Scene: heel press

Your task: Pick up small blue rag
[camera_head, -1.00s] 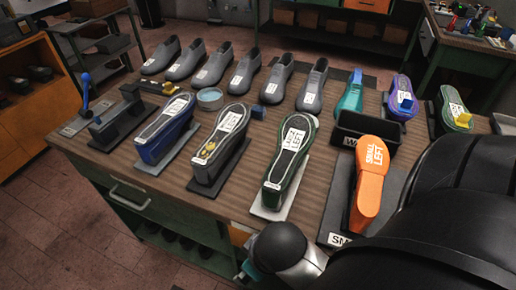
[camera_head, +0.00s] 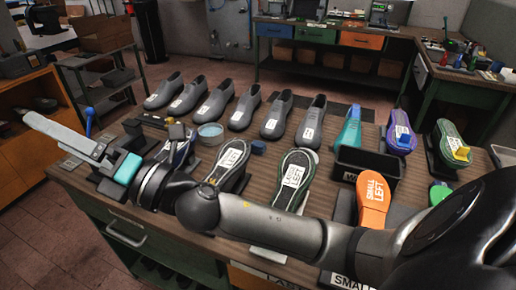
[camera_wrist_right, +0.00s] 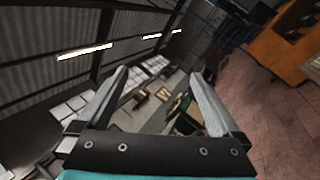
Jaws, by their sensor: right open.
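A small blue piece (camera_head: 258,147) lies on the wooden workbench (camera_head: 330,143), behind the row of shoe soles and right of a round blue-grey dish; I cannot tell whether it is the rag. My right gripper (camera_head: 35,120) is open at the end of my arm, which reaches leftward across the bench front. Its fingers point left over the bench's left end, well away from the blue piece. In the right wrist view the two fingers (camera_wrist_right: 158,75) stand wide apart with nothing between them. My left gripper is not in view.
Several grey shoes (camera_head: 243,108) stand along the back. My arm partly hides the soles labelled LEFT (camera_head: 293,175). A black bin (camera_head: 365,163) and orange sole (camera_head: 373,197) are at the right. A blue-handled lever (camera_head: 88,120) stands near my gripper. The dish (camera_head: 210,135) is beside the soles.

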